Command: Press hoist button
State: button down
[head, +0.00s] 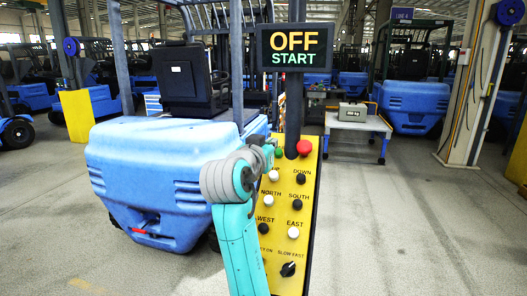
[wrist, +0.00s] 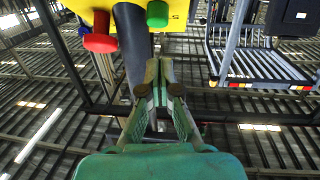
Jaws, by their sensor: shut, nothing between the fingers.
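A yellow control panel (head: 283,215) faces me, with a black OFF / START display (head: 294,52) above it. At its top are a green button (head: 279,152) and a red button (head: 304,147). Lower are rows of black and white buttons labelled DOWN, NORTH, SOUTH, WEST and EAST; my arm partly hides the left column and the UP label. My gripper (head: 271,146) is shut and empty, beside the green button in the head view. In the wrist view its fingertips (wrist: 159,64) lie below the green button (wrist: 157,14), with the red button (wrist: 100,42) to the left; contact is not visible.
A dark post (head: 294,105) rises behind the panel top. A blue forklift (head: 150,165) stands close behind on the left. A bench (head: 345,123) with equipment is farther back. A white and yellow column (head: 480,90) stands at right. The floor right of the panel is clear.

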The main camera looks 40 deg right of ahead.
aim_at(278, 149)
jog(key=shift+w+d+f, duration=0.35)
jog(key=shift+d+f, duration=0.2)
jog(key=shift+f, duration=0.2)
jog(key=shift+w+d+f, duration=0.3)
jog(key=shift+d+f, duration=0.25)
jog(key=shift+f, duration=0.2)
jog(key=shift+w+d+f, duration=0.2)
jog(key=shift+f, duration=0.2)
jog(key=shift+w+d+f, duration=0.15)
jog(key=shift+d+f, duration=0.05)
jog(key=shift+f, duration=0.2)
